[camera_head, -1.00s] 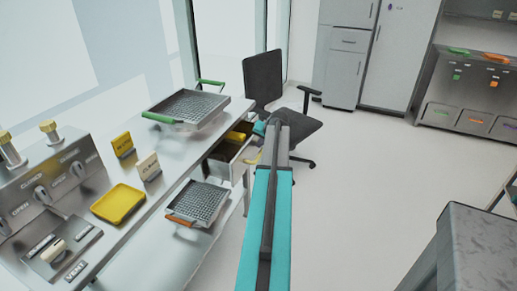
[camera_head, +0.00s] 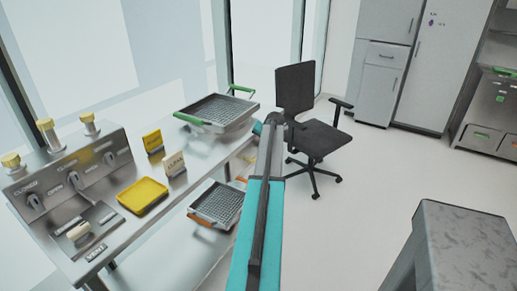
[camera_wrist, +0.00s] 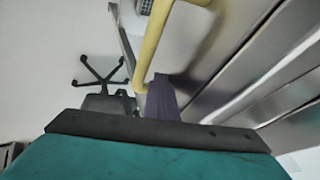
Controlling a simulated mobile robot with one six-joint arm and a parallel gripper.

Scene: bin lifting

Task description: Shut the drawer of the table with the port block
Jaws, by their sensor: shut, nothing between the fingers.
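The steel table (camera_head: 190,228) stands at the left in the head view. The port block (camera_head: 70,180), with its levers and yellow-topped knobs, sits on its left end. The drawer below the tabletop is mostly hidden behind my arm in the head view, so I cannot tell how far it stands out. A yellow handle bar (camera_wrist: 152,45) runs close in front of my gripper (camera_wrist: 161,80) in the wrist view. My gripper is shut and empty, right beside the bar; I cannot tell whether they touch. Steel faces lie to its right.
A wire basket with green handles (camera_head: 215,110) stands on the tabletop's far end; another with orange handles (camera_head: 217,203) is below. A yellow tray (camera_head: 143,195) and two signs are on the table. An office chair (camera_head: 310,115) stands beyond my arm.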

